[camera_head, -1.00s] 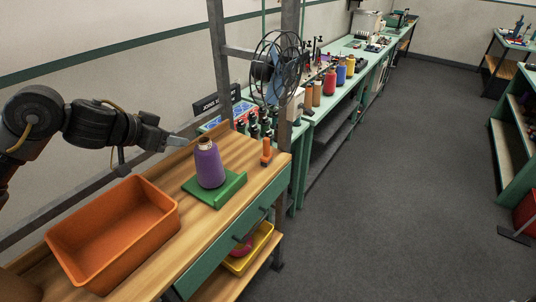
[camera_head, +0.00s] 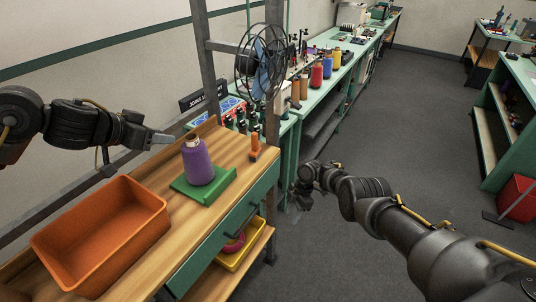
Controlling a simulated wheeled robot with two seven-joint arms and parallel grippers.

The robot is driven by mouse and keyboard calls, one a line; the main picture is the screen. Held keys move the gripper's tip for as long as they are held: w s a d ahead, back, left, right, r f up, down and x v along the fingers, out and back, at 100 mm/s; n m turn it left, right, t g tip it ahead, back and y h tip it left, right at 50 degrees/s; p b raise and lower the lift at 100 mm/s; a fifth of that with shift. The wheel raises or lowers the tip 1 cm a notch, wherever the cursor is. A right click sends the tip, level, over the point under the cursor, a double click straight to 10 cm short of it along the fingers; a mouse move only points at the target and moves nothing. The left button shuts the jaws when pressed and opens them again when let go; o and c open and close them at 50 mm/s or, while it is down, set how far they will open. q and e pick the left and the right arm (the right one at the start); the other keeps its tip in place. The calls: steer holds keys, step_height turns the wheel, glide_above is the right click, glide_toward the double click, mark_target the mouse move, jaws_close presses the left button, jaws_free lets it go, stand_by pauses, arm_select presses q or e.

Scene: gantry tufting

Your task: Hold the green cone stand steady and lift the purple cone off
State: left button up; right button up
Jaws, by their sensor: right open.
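The purple cone (camera_head: 198,163) stands upright on the green cone stand (camera_head: 215,187) on the wooden worktop. The tan top of its core shows above the purple. My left gripper (camera_head: 165,138) is above the back of the worktop, left of the cone and apart from it; its fingers are seen edge-on, so I cannot tell how far apart they are. My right gripper (camera_head: 300,190) is open and empty, beyond the right edge of the workbench, clear of the cone and the stand.
An orange bin (camera_head: 100,235) sits left of the stand. A small orange tool (camera_head: 254,146) stands at the right end. A fan (camera_head: 260,62) and a row of coloured cones (camera_head: 316,76) are behind. A yellow tray (camera_head: 241,250) is on the lower shelf.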

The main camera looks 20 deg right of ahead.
mark_target(232, 171)
steer(key=w+r+n, duration=0.4)
steer(key=r, duration=0.7)
steer(key=w+r+n, duration=0.3)
steer(key=r+n, duration=0.1)
steer(key=r, duration=0.8)
steer(key=shift+y, duration=0.7)
steer(key=a, duration=1.2)
steer(key=a+r, duration=0.1)
steer(key=a, duration=0.5)
steer(key=shift+s+a+r, duration=0.1)
steer(key=shift+a, duration=0.15)
steer(key=shift+x, duration=0.95)
steer(key=shift+a+f, duration=0.35)
steer(key=shift+f, duration=0.2)
steer(key=shift+s, duration=0.1)
jaws_close()
